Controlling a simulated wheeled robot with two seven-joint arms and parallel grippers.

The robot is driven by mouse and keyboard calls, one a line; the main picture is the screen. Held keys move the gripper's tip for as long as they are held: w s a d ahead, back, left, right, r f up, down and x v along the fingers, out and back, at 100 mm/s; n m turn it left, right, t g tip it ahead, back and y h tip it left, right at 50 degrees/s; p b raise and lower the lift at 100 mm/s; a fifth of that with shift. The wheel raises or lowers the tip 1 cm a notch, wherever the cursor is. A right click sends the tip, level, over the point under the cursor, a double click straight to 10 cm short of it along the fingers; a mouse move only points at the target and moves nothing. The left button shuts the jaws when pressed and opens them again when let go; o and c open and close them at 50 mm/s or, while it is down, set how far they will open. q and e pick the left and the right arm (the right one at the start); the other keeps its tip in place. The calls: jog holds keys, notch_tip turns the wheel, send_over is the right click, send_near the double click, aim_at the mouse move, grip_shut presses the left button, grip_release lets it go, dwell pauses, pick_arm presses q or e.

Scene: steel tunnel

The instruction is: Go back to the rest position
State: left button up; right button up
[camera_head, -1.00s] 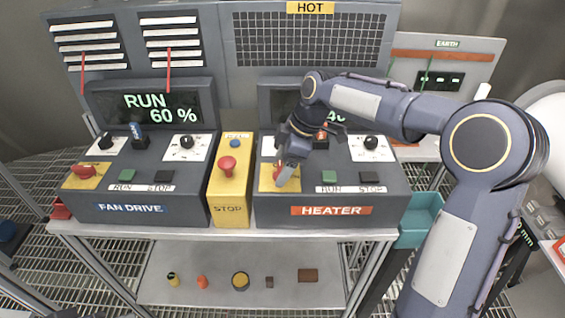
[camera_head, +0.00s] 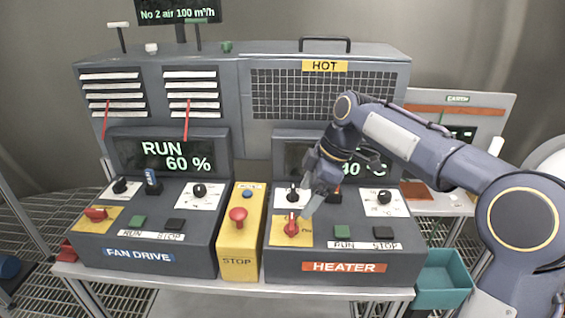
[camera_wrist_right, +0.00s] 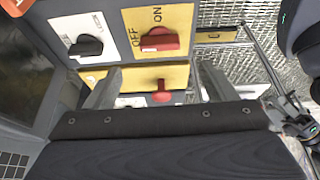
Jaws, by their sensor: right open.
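My right gripper (camera_head: 314,200) hangs over the left part of the heater box (camera_head: 345,267), just above and beside its red rotary switch (camera_head: 291,227). In the right wrist view the two fingers of the right gripper (camera_wrist_right: 158,88) are spread apart with nothing between them. The red switch on its yellow ON/OFF plate (camera_wrist_right: 158,40) shows beyond the fingers, clear of them. The heater display (camera_head: 290,155) is partly hidden by my right arm. My left gripper is not in view.
The fan drive box (camera_head: 140,256) stands at left, its display reading RUN 60 %. A yellow stop box (camera_head: 239,262) with a red mushroom button (camera_head: 238,216) sits between the boxes. A teal bin (camera_head: 443,280) hangs at the bench's right end.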

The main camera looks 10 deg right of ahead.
jog(key=s+d+m+t, duration=0.25)
jog(key=s+m, duration=0.45)
jog(key=s, duration=0.7)
jog(key=s+f+m+t, duration=0.2)
jog(key=s+f+m, duration=0.7)
jog(key=s, duration=0.4)
jog(key=shift+s+m+h, duration=0.2)
jog(key=shift+m+h, duration=0.1)
jog(key=shift+m, duration=0.1)
